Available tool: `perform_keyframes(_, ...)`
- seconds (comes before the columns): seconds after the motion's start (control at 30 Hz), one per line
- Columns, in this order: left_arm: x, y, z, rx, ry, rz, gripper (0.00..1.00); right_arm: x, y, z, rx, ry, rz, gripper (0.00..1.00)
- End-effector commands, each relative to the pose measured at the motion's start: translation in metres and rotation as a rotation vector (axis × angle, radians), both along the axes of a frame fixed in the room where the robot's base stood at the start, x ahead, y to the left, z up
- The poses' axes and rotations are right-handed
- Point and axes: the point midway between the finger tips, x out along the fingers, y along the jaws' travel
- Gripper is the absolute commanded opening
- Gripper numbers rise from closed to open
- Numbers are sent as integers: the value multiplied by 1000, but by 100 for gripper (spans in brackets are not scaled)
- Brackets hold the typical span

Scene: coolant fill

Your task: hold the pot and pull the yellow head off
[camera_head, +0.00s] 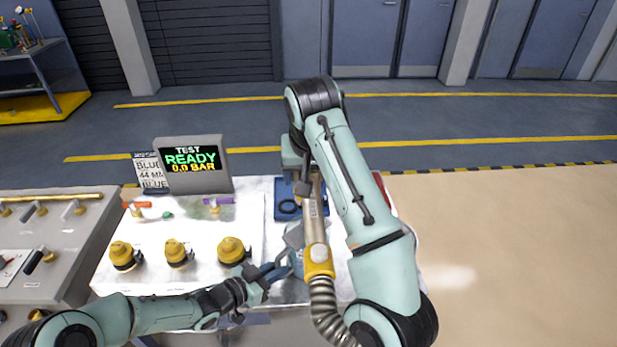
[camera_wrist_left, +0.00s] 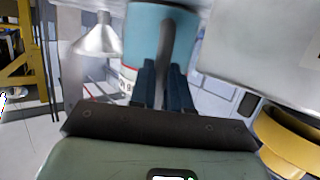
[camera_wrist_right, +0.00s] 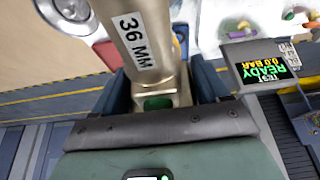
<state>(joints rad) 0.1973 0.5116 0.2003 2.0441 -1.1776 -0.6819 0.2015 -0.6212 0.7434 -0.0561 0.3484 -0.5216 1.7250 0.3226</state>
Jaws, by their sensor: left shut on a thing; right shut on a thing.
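The yellow head (camera_head: 319,262) sits at the lower end of a metal tube (camera_head: 314,215), with a ribbed hose below it. My right gripper (camera_head: 304,185) is shut on this tube near its upper end; the right wrist view shows a "36 MM" label (camera_wrist_right: 133,38) on the metal. A blue pot (camera_wrist_left: 158,40) with a grey handle (camera_wrist_left: 178,50) fills the top of the left wrist view. My left gripper (camera_wrist_left: 163,85) is shut on that handle. In the head view my left gripper (camera_head: 278,270) is just left of the yellow head; the pot is mostly hidden there.
Yellow-topped fittings (camera_head: 126,255), (camera_head: 178,252) and (camera_head: 233,250) stand in a row on the white bench top (camera_head: 200,275). A display (camera_head: 192,163) reads READY, 0.0 BAR. A blue tray (camera_head: 285,200) lies behind the tube. Open floor is at right.

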Motion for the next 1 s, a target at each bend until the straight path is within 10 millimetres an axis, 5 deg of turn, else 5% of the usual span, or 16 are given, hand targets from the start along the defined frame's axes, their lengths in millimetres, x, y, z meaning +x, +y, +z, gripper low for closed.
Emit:
perform_keyframes(0.27, 0, 1, 0, 0, 0, 1, 0, -1, 0, 2, 0, 1, 2, 0)
perform_keyframes(0.3, 0, 0, 0, 0, 0, 1, 26, -1, 0, 2, 0, 1, 2, 0)
perform_keyframes(0.37, 0, 0, 0, 0, 0, 1, 46, -1, 0, 2, 1, 1, 1, 0)
perform_keyframes(0.77, -3, 4, 2, 1, -1, 1, 46, -1, 0, 2, 1, 1, 1, 0)
perform_keyframes(1.0, -24, 31, 13, 2, -3, 4, 46, -1, 0, 2, 1, 0, 1, 0)
